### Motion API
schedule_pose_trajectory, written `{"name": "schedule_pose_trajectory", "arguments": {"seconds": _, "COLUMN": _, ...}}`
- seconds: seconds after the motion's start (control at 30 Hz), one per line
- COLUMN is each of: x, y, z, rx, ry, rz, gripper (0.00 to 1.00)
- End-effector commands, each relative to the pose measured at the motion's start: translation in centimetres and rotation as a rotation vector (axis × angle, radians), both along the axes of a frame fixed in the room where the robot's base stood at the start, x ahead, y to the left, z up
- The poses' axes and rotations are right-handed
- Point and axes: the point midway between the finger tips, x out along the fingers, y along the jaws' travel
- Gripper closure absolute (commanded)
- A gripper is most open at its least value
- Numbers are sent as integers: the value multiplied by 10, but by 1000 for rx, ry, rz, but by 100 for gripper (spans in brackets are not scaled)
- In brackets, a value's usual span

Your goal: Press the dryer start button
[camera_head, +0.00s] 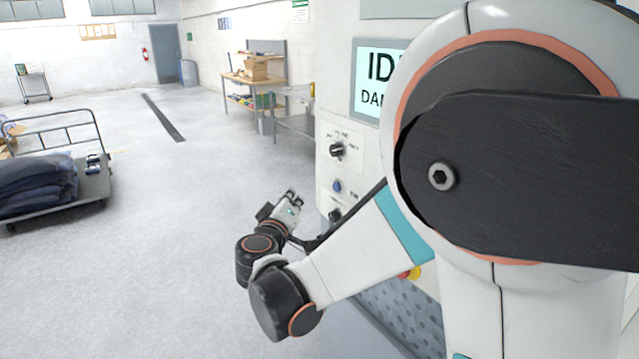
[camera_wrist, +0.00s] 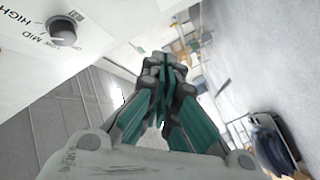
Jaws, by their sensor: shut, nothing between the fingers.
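The light grey machine (camera_head: 375,30) stands at the right, with a screen (camera_head: 372,62) partly hidden by my arm. Its panel has a black knob (camera_head: 337,149), and below that a small blue round button (camera_head: 337,186) with a label too small to read. A second dark knob (camera_head: 335,214) sits lower. I cannot tell for sure which control is the dryer start button. My gripper (camera_head: 294,196) is shut and empty, left of the panel and apart from the blue button. In the wrist view my gripper (camera_wrist: 163,62) points away from a knob (camera_wrist: 62,31) marked HIGH and MID.
My arm covers much of the machine's right side. A red and yellow button (camera_head: 412,272) shows beneath it. A cart (camera_head: 88,180) with dark bundles stands at the left, and a workbench (camera_head: 255,85) at the back. The floor left of the machine is clear.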

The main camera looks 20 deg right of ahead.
Motion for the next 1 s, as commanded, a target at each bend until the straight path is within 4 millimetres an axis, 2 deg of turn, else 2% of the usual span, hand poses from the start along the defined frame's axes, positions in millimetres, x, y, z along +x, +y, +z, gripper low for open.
{"name": "schedule_pose_trajectory", "arguments": {"seconds": 0.13, "x": 0, "y": 6, "z": 2, "rx": -10, "ry": -17, "rz": 5, "gripper": 100}}
{"name": "schedule_pose_trajectory", "arguments": {"seconds": 0.53, "x": 1, "y": 1, "z": 2, "rx": -10, "ry": -16, "rz": 4, "gripper": 100}}
{"name": "schedule_pose_trajectory", "arguments": {"seconds": 0.67, "x": 4, "y": -10, "z": 2, "rx": -9, "ry": -15, "rz": 1, "gripper": 100}}
{"name": "schedule_pose_trajectory", "arguments": {"seconds": 1.0, "x": 17, "y": -53, "z": 2, "rx": -9, "ry": -15, "rz": 1, "gripper": 100}}
